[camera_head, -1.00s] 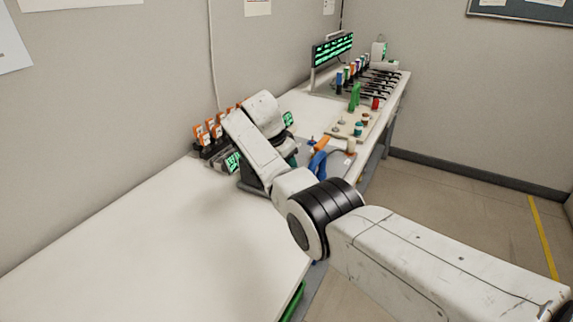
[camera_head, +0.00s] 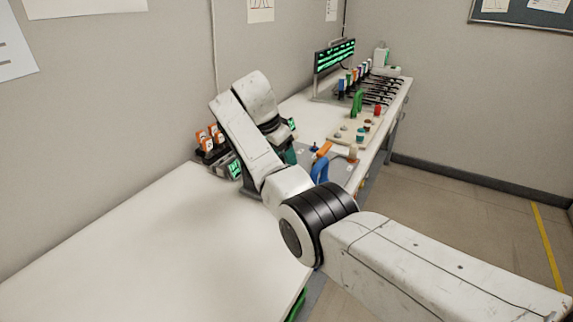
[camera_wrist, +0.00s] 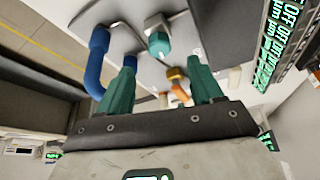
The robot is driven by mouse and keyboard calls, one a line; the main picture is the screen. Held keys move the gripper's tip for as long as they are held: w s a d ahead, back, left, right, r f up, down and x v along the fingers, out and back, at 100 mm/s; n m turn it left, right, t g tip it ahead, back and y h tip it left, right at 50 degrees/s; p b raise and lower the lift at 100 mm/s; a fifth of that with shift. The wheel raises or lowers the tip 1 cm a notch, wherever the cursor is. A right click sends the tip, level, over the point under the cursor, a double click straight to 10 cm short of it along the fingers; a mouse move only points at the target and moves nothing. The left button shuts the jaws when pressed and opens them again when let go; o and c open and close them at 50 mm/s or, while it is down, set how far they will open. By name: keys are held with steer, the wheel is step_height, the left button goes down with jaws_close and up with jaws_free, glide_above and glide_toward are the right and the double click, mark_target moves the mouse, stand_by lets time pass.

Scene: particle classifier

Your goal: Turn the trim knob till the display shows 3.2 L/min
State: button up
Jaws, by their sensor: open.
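My gripper (camera_wrist: 162,82) has two teal fingers standing apart with nothing held between them. In the head view, only a bit of teal (camera_head: 291,156) shows beside my arm. A teal-ended knob (camera_wrist: 159,44) on a pale collar sits on the grey panel (camera_wrist: 125,42) in the wrist view, beyond the gap between the fingertips and apart from them. I cannot tell for sure that it is the trim knob. A black display with green text (camera_wrist: 272,45) is at the upper right, tilted and cut off. I cannot read a flow value on it.
A blue curved tube (camera_wrist: 97,60) is close to the left finger, and an orange fitting (camera_wrist: 177,84) lies between the fingers. A bench (camera_head: 130,240) is clear at the near left.

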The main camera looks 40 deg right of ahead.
steer(key=shift+v, duration=1.9)
